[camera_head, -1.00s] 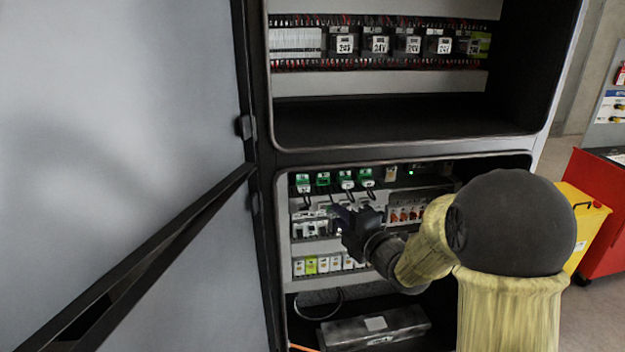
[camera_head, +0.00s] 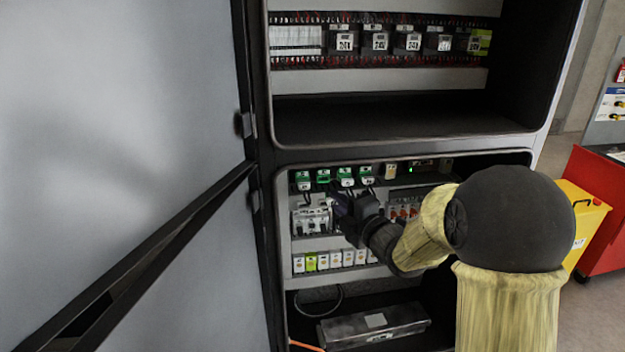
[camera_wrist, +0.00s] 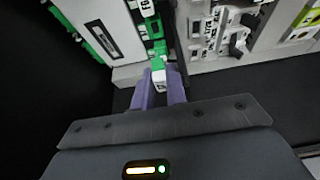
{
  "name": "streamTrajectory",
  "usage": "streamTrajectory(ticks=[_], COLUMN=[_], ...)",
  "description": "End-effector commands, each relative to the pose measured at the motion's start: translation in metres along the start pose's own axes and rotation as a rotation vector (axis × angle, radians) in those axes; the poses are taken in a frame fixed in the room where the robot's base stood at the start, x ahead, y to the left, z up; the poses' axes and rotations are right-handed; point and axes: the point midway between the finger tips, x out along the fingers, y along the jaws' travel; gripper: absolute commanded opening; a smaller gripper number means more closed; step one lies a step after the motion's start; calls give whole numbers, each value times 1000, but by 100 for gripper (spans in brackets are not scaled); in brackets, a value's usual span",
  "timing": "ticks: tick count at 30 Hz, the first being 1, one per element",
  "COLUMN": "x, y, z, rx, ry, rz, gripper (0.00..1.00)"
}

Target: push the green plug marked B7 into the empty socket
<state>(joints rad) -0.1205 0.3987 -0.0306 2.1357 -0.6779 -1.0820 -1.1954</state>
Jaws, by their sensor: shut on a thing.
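My gripper (camera_wrist: 161,92) has two purple fingers, shut on a green plug with a white front (camera_wrist: 159,72) in the wrist view. Its marking is too small to read, so I cannot confirm B7. In the head view my gripper (camera_head: 338,204) is inside the lower cabinet bay, just below a row of green plugs (camera_head: 345,177) with white labels and dark leads. More green pieces (camera_wrist: 147,8) line up beyond the held plug in the wrist view. I cannot make out the empty socket, nor whether the held plug touches one.
White breakers (camera_head: 311,221) sit left of my gripper, and orange-marked switches (camera_head: 404,212) sit right. A row of small labelled modules (camera_head: 335,260) runs below. A grey box (camera_head: 374,326) lies on the bay floor. The open cabinet door (camera_head: 120,130) stands at left.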

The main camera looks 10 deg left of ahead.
Motion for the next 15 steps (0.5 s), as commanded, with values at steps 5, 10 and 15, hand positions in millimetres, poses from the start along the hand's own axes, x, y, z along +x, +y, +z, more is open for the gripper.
streamTrajectory(ticks=[5,10,15], x=[10,19,27], y=[-1,0,-1], z=[4,7,11], rx=[0,-1,1], ry=[1,1,1], rz=[0,1,-1], gripper=[0,0,0])
